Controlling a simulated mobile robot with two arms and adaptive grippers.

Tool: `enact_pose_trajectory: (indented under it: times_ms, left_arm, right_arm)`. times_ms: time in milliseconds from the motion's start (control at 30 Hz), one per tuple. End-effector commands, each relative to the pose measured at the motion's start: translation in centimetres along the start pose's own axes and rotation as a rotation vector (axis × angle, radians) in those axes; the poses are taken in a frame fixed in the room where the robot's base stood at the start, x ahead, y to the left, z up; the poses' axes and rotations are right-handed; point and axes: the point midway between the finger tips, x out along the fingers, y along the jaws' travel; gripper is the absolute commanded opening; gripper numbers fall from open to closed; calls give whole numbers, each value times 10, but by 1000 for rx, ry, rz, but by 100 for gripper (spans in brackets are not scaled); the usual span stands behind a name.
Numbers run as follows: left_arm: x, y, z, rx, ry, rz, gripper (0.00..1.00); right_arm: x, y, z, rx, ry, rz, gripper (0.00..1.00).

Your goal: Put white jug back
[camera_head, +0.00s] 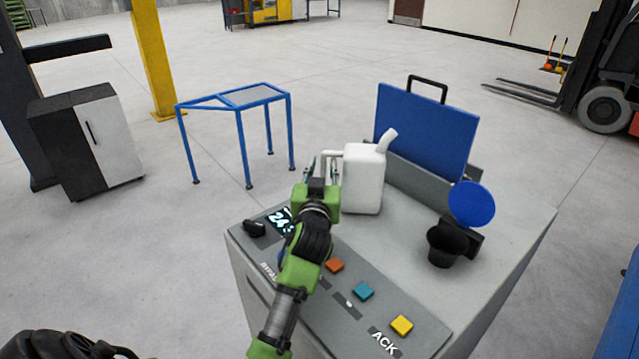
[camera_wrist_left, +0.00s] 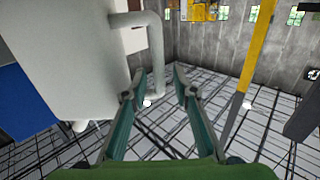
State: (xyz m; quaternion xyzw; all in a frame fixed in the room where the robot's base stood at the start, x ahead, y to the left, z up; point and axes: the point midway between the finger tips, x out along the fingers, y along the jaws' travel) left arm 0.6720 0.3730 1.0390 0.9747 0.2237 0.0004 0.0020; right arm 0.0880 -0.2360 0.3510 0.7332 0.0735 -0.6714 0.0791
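The white jug (camera_head: 363,182) stands upright on the grey top of the machine, its spout pointing up and to the right. Its handle is on the left side, by my left gripper (camera_head: 322,170). In the left wrist view the jug (camera_wrist_left: 75,60) fills the upper left, and its handle (camera_wrist_left: 156,55) curves down toward the gap between the fingertips. The fingers of my left gripper (camera_wrist_left: 158,92) are apart, with a clear gap between them. I cannot tell whether either finger touches the handle. My right gripper is not in view.
The machine's panel (camera_head: 345,300) has orange, teal and yellow buttons below my arm. A raised blue panel (camera_head: 425,130) stands behind the jug. A black cup (camera_head: 447,246) with a blue round lid (camera_head: 472,204) is to the right. A blue frame stand (camera_head: 240,100) is on the floor.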

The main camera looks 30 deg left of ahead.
Motion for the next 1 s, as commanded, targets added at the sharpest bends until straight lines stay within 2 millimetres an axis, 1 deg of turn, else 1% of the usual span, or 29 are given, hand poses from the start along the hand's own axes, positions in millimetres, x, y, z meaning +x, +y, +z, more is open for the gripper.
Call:
enact_pose_trajectory:
  times_ms: [33,300,400,500,600,700,1000]
  left_arm:
    - [-10,0,2,-2,0,1,26]
    - [-66,0,3,-2,-1,1,26]
    - [-83,0,3,-3,-2,0,26]
    - [-95,0,2,-1,-1,0,26]
    - [-102,0,1,-2,0,0,26]
    - [-104,0,0,-1,1,0,26]
    - [-104,0,0,-1,1,0,26]
  right_arm:
    - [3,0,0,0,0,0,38]
    - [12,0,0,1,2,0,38]
    - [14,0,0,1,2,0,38]
    - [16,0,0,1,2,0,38]
    - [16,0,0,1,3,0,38]
    - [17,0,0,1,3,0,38]
    - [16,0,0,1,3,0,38]
